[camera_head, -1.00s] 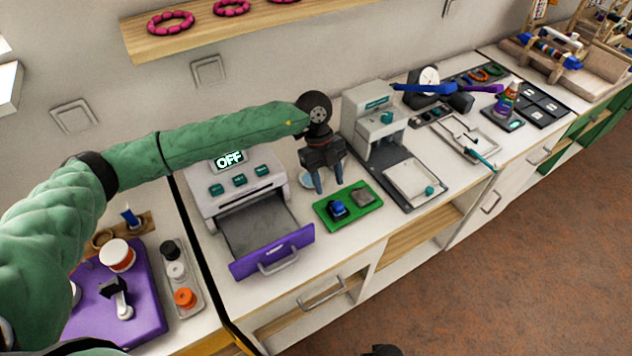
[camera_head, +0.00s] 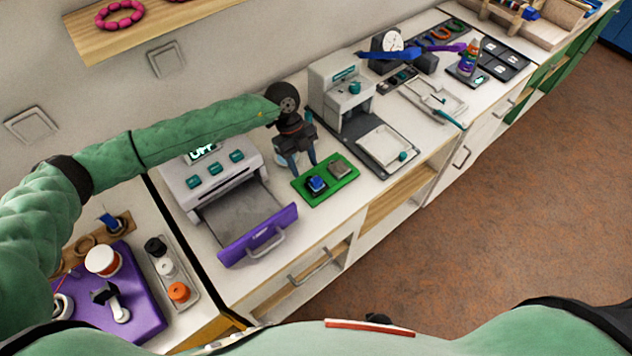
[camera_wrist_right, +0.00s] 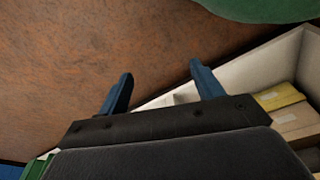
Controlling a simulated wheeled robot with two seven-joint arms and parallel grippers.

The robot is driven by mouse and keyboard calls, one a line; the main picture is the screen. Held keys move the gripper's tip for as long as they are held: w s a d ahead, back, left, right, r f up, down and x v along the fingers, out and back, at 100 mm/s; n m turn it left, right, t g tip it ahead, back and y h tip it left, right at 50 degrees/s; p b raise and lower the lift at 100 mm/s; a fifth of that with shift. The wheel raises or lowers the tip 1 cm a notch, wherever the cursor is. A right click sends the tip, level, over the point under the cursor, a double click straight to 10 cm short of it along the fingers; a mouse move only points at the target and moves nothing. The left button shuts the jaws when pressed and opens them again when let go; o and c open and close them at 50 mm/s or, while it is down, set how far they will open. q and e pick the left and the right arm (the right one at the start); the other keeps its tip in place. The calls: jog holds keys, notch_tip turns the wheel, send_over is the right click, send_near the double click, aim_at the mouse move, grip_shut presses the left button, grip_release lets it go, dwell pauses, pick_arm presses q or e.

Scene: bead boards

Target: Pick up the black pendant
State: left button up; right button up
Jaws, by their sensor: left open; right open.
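I cannot make out a black pendant for sure in either view. A green tray (camera_head: 333,190) on the counter holds a blue piece with a dark base (camera_head: 316,184) and a grey square block (camera_head: 340,170). My left gripper (camera_head: 303,167) is open and empty, pointing down at the back edge of this tray. My right gripper (camera_wrist_right: 162,75) is open and empty in the right wrist view, with brown floor and a white cabinet beyond its fingers. Its fingers do not show in the head view.
A machine with an open purple-fronted drawer (camera_head: 258,236) stands left of the tray. A grey press (camera_head: 340,92) stands to the right. A purple board (camera_head: 143,300) with spools is at the lower left. Yellow boxes (camera_wrist_right: 279,95) sit in the cabinet. The floor (camera_head: 480,220) is clear.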

pick_arm(q)
jog(key=shift+p+x, duration=0.5)
jog(key=shift+x, duration=0.85)
pick_arm(e)
jog(key=shift+s+d+f, duration=0.35)
jog(key=shift+s+f, duration=0.05)
jog(key=shift+f, duration=0.25)
jog(key=shift+s+d+f, duration=0.3)
jog(key=shift+s+f, duration=0.05)
jog(key=shift+f, duration=0.3)
pick_arm(q)
jog(key=shift+f, duration=0.1)
grip_shut()
pick_arm(e)
jog(key=shift+d, duration=0.1)
